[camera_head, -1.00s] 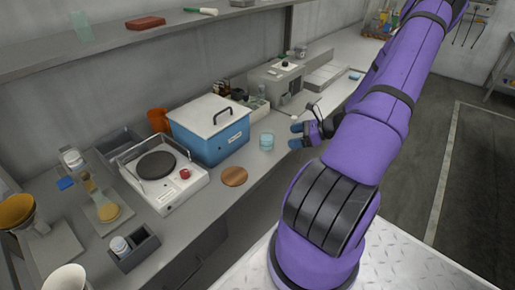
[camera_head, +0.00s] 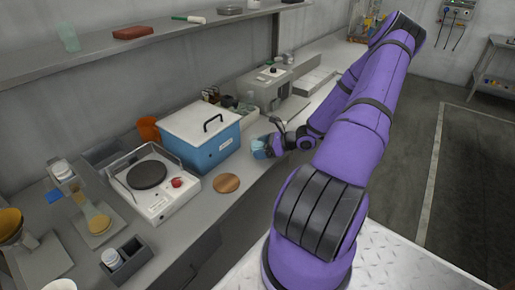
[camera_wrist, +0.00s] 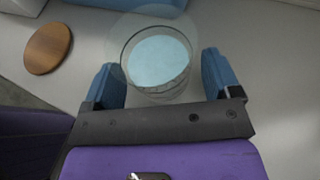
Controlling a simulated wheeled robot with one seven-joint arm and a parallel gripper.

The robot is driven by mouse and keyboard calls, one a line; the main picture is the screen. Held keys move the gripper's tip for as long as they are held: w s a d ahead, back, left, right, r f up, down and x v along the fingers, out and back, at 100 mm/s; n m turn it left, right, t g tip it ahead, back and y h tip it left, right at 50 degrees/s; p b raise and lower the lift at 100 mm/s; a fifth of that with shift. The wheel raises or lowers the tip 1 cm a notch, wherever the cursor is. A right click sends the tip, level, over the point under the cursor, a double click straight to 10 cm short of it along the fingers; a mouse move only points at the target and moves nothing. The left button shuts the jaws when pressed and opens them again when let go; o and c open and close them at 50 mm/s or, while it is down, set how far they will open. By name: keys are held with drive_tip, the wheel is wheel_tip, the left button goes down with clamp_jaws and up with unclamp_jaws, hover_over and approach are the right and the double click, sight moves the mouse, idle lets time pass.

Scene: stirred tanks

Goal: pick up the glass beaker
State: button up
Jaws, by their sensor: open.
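The glass beaker (camera_wrist: 158,62) stands on the grey bench, clear with light blue contents. In the wrist view it is just ahead of and between the two blue fingers of my gripper (camera_wrist: 162,80). The jaws are open, one finger on either side of the beaker's near part, and I see no clear contact. In the head view the beaker (camera_head: 259,150) shows at the fingertips of my gripper (camera_head: 267,147), partly covered by them.
A blue box with a white lid (camera_head: 200,133) stands close behind and left of the beaker. A round wooden disc (camera_head: 226,183) lies nearer on the bench (camera_head: 190,225). A hotplate (camera_head: 150,180) with a red knob is further left. The bench's front edge runs close by.

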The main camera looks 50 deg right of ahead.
drive_tip(key=shift+w+a+f, duration=0.15)
drive_tip(key=shift+w, duration=0.2)
drive_tip(key=c, duration=0.9)
drive_tip(key=shift+c, duration=0.2)
